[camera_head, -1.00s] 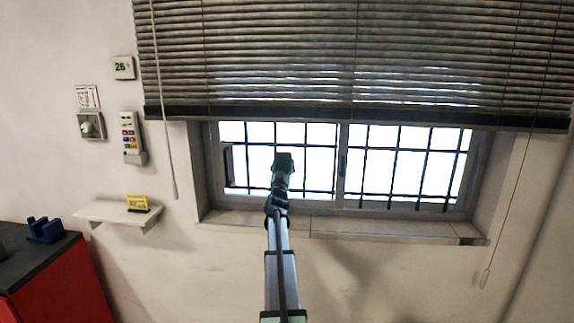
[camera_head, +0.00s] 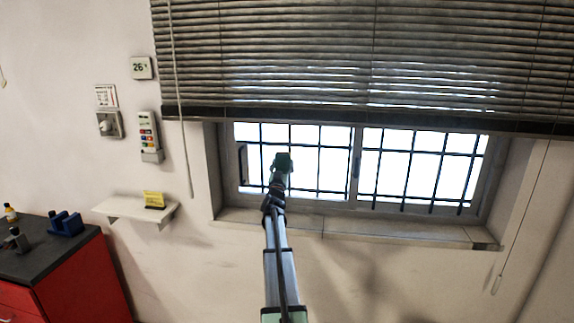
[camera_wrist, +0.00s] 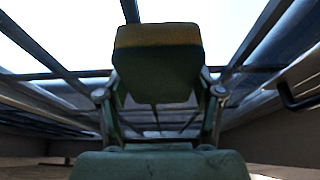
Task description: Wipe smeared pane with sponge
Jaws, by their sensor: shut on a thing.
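The window pane (camera_head: 310,160) is the bright left half of a barred window; I cannot make out any smear on it in the glare. My gripper (camera_head: 283,163) is in front of this left pane in the head view. In the wrist view my gripper (camera_wrist: 157,100) is shut on the sponge (camera_wrist: 158,48), a block with a yellowish-brown strip and a dark green part. The sponge is held between the two fingers, against the bright window. I cannot tell whether it touches the glass.
A slatted blind (camera_head: 380,60) hangs over the window's upper part, its cords at both sides. A sill (camera_head: 350,226) runs below. Left are a small shelf (camera_head: 130,210) with a yellow card (camera_head: 154,199), a wall-held remote (camera_head: 149,132) and a red cabinet (camera_head: 80,280).

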